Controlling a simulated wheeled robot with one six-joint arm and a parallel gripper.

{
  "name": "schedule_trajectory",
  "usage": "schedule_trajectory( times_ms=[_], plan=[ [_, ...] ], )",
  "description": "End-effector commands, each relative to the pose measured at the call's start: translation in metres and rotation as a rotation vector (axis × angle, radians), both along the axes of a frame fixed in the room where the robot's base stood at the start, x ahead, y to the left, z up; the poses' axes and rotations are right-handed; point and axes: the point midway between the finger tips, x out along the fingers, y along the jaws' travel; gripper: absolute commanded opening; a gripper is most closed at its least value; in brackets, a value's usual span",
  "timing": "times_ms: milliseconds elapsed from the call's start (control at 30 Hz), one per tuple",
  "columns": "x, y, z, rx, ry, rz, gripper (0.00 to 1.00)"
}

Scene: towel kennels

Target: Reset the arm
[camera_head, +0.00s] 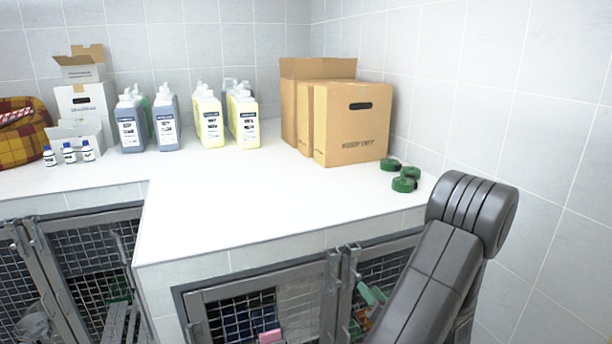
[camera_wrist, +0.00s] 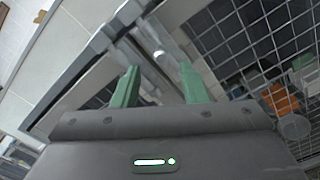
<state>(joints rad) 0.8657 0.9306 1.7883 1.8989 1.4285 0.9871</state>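My gripper (camera_wrist: 157,82) shows in the wrist view with its two green fingers spread apart and nothing between them. Behind the fingers are the grey metal frame (camera_wrist: 75,62) and wire mesh (camera_wrist: 240,40) of a kennel door, seen at a tilt. In the head view my arm stands at the lower right, in front of the right kennel door (camera_head: 335,285). A green piece (camera_head: 372,294) shows beside the arm near that door; I cannot tell whether it is one of my fingers.
The white counter (camera_head: 235,205) above the kennels has a clear front. A tiled wall (camera_head: 540,130) is close on the right.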

Motion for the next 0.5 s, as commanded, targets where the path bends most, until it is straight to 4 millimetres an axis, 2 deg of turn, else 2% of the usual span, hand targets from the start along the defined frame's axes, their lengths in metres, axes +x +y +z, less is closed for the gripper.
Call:
schedule_trajectory(
  times_ms=[300, 467, 500],
  plan=[
    [0.058, 0.023, 0.001, 0.001, 0.001, 0.005, 0.4],
    [0.081, 0.031, 0.0, 0.001, 0.001, 0.002, 0.4],
    [0.079, 0.029, -0.01, 0.002, 0.004, -0.001, 0.4]
  ],
)
